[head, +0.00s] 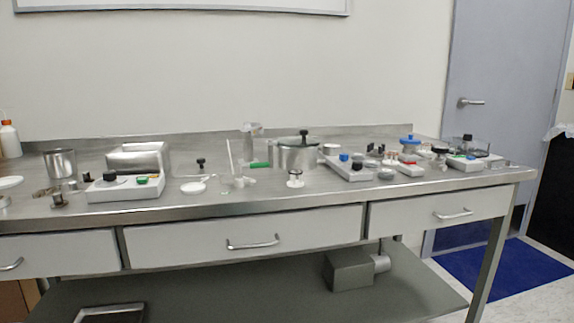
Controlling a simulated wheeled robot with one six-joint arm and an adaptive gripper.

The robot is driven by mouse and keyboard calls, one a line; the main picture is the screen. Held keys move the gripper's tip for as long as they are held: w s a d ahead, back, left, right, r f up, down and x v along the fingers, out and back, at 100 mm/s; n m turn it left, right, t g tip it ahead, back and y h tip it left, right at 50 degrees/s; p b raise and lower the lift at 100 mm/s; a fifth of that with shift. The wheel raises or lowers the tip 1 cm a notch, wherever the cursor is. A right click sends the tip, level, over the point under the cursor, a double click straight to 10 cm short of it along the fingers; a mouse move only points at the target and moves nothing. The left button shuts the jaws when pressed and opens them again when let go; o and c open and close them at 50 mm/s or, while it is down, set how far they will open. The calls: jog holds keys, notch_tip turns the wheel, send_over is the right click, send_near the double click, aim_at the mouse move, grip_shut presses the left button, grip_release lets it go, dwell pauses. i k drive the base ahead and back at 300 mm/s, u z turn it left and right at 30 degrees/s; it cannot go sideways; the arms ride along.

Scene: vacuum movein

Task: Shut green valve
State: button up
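Several green parts show on the steel bench, and I cannot tell for sure which is the green valve. A small green bar (260,164) sits near the bench's middle, left of a round steel pot (297,155) with a dark knob on its lid. A green spot (142,180) is on a white box (120,188) at the left, beside a black knob (109,175). Another small green spot shows on a white device (465,163) at the far right. They are too small to tell open from shut. My gripper is not in view.
The steel bench (330,199) has drawers and a lower shelf (240,300). A white base with blue and black knobs (349,168) and a blue-topped part (410,142) stand right of the pot. A blue mat (505,267) lies before a grey door (505,90).

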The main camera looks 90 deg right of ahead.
aim_at(238, 167)
jog(key=z, duration=4.1)
jog(key=k, duration=0.35)
jog(key=u, duration=0.95)
